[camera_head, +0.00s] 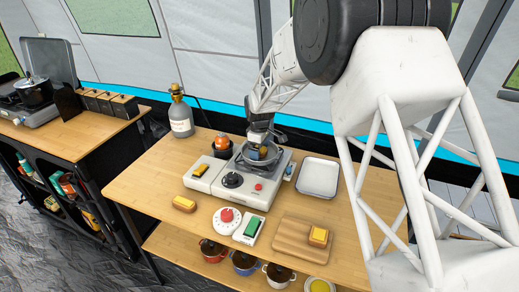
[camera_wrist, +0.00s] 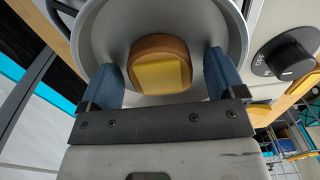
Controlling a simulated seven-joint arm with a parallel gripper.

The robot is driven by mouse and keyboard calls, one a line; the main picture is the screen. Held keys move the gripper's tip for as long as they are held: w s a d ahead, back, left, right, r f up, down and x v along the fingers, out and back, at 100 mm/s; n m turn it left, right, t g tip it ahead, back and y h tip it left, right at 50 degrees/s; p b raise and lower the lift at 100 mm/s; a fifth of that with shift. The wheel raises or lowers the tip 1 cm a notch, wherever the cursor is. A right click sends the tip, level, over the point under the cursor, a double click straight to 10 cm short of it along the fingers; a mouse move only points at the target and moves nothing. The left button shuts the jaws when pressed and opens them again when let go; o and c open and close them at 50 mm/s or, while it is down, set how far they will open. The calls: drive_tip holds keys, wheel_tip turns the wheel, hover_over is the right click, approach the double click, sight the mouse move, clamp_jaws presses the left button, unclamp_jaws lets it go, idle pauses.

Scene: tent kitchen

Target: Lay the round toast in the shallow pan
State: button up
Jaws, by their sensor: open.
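The shallow grey pan (camera_wrist: 112,28) sits on the camp stove (camera_head: 232,180); it also shows in the head view (camera_head: 277,157), partly behind my gripper. A round brown toast (camera_wrist: 148,46) with a yellow square face lies inside the pan in the wrist view. My gripper (camera_wrist: 161,64) is open, its blue fingers apart on either side of the toast, with a gap visible on each side. In the head view my gripper (camera_head: 260,150) is low over the pan and hides most of its inside, so the toast is not clear there.
A white tray (camera_head: 319,178) stands right of the stove. In front are a cutting board (camera_head: 296,242) with a yellow-topped piece, a round dish (camera_head: 227,220), a green-topped box (camera_head: 248,230) and a brown-yellow piece (camera_head: 184,204). A bottle (camera_head: 181,118) stands behind left.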

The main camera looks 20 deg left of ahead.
drive_tip(key=shift+r, duration=0.1)
wheel_tip(320, 180, up, 12)
idle(0.7)
idle(0.8)
